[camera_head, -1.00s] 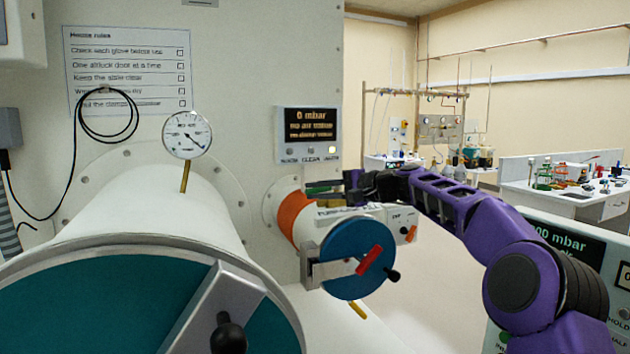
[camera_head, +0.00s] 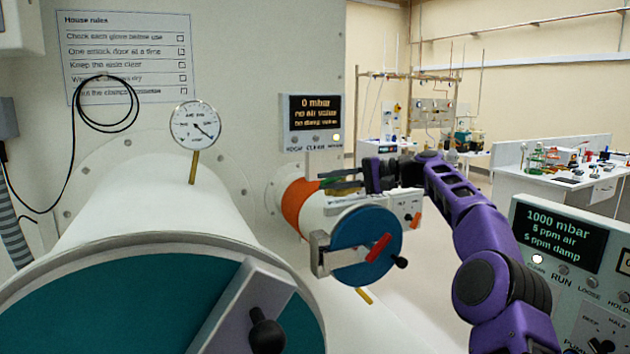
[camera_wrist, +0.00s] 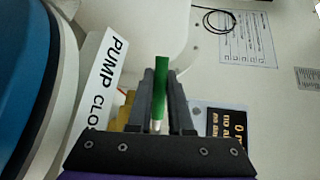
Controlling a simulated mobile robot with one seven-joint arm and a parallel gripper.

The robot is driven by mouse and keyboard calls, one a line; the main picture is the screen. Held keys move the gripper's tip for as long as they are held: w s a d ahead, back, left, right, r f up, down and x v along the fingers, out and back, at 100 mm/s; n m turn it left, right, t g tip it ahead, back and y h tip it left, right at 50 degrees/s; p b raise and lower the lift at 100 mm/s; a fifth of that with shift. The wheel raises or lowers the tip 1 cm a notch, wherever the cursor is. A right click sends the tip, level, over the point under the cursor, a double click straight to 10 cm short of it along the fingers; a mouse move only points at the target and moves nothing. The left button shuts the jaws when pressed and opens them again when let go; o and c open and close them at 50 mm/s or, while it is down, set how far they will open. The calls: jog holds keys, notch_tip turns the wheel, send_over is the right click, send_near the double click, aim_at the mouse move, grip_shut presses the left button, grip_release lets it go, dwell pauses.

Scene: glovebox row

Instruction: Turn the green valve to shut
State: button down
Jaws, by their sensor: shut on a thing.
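The green valve handle (camera_wrist: 161,88) stands between the two dark fingers of my gripper (camera_wrist: 160,92) in the wrist view, and the fingers are shut on it. In the head view my gripper (camera_head: 340,180) reaches in from the right, above the small airlock cylinder with the orange band (camera_head: 295,205). Only a sliver of green (camera_head: 326,183) shows there at the fingertips. A brass-coloured fitting (camera_wrist: 124,112) and a white label reading "PUMP CLO..." (camera_wrist: 103,80) lie to the left of the fingers in the wrist view. The valve's body is mostly hidden.
The blue door (camera_head: 362,250) with its red handle (camera_head: 377,248) is just below my gripper. A large cylinder (camera_head: 140,220) with a teal door (camera_head: 130,310) and a dial gauge (camera_head: 194,125) fills the left. A display (camera_head: 311,112) reads 0 mbar. A control panel (camera_head: 565,240) stands at right.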

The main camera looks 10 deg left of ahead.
jog(key=shift+f+g, duration=0.1)
jog(key=shift+g, duration=0.2)
dwell(0.4)
jog(key=c, duration=1.1)
grip_release()
jog(key=shift+d, duration=0.1)
jog(key=shift+d, duration=0.1)
